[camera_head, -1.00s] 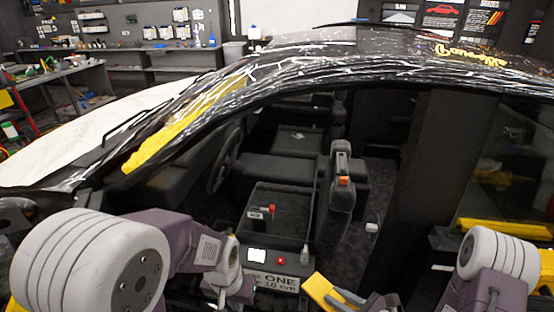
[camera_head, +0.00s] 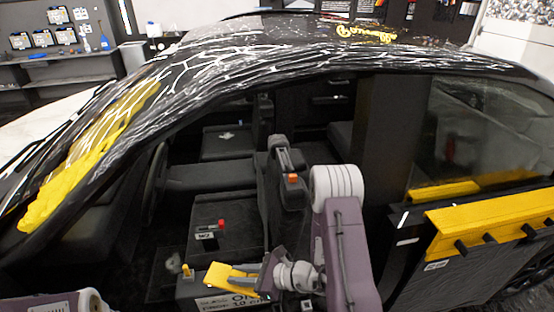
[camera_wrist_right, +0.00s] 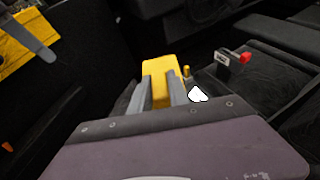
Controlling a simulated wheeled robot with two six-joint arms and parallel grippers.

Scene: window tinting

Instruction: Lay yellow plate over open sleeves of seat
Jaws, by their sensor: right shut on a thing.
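My right gripper (camera_head: 252,281) is shut on a yellow plate (camera_head: 228,277) and holds it over the near edge of a dark seat (camera_head: 232,240) inside the car. In the right wrist view, the yellow plate (camera_wrist_right: 162,76) sits between the two grey fingers of the gripper (camera_wrist_right: 163,92). The seat carries a small white label and a red piece; it also shows in the wrist view (camera_wrist_right: 235,88). I cannot make out its open sleeves. Of my left arm only a link shows at the lower left; its gripper is out of the picture.
A small yellow peg (camera_head: 187,270) stands just left of the plate. A white label panel (camera_head: 215,301) lies below it. An upright with an orange piece (camera_head: 292,179) rises behind. A yellow door-side panel (camera_head: 495,225) with black hooks is at right. Yellow film (camera_head: 75,170) hangs at left.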

